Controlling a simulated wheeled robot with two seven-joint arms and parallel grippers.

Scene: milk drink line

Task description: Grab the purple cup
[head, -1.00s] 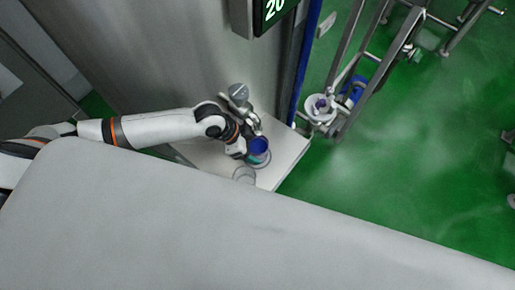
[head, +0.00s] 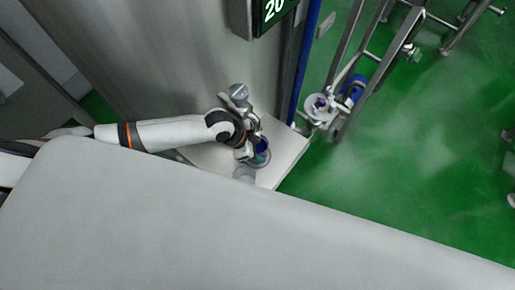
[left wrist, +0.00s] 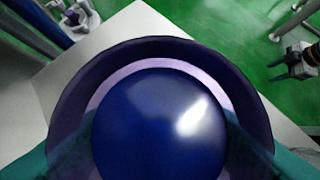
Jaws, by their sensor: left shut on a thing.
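The purple cup (head: 263,146) stands on a small white counter in the head view, partly hidden by my left gripper (head: 252,151). In the left wrist view the cup (left wrist: 78,82) fills the middle, with a dark purple rim, a paler ring and a shiny blue rounded surface inside. My left gripper (left wrist: 160,160) is shut on the cup, with teal finger parts at both sides of it. Whether the cup touches the counter is hard to tell.
A greyish clear cup (head: 244,173) stands close by on the white counter (head: 290,148). A metal tap-like fitting (head: 239,92) is just behind. A metal frame stand (head: 345,85) is to the right. A large pale surface (head: 200,225) fills the foreground.

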